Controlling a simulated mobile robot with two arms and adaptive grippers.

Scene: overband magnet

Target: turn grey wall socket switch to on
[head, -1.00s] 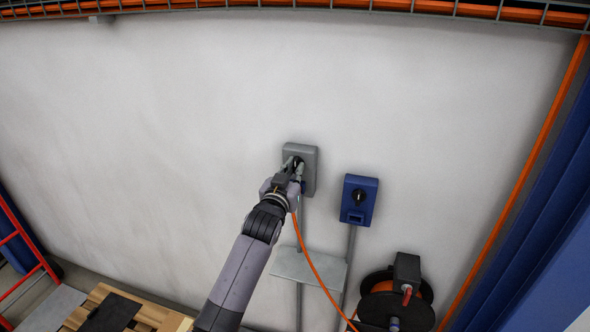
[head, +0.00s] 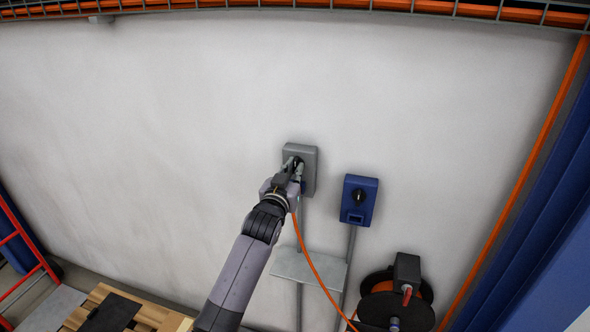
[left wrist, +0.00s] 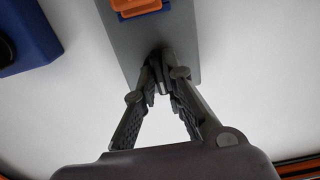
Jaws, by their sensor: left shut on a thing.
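The grey wall socket (head: 307,155) is a box on the white wall, and it also shows in the left wrist view (left wrist: 120,58). Its dark rotary switch (left wrist: 158,62) sits between my fingertips and is mostly hidden by them. My left gripper (head: 294,166) reaches up to the socket's face and is shut on the switch; in the left wrist view its two fingers (left wrist: 160,72) converge on it. An orange plug (left wrist: 138,6) sits in the socket at the top of the wrist view. The exact angle of the switch cannot be read. My right gripper is not in view.
A blue wall socket (head: 359,200) with a black knob is to the right. An orange cable (head: 318,272) hangs below the grey socket, past a small grey shelf (head: 310,267). A cable reel (head: 397,300) stands lower right. A pallet (head: 145,314) lies lower left. The upper wall is clear.

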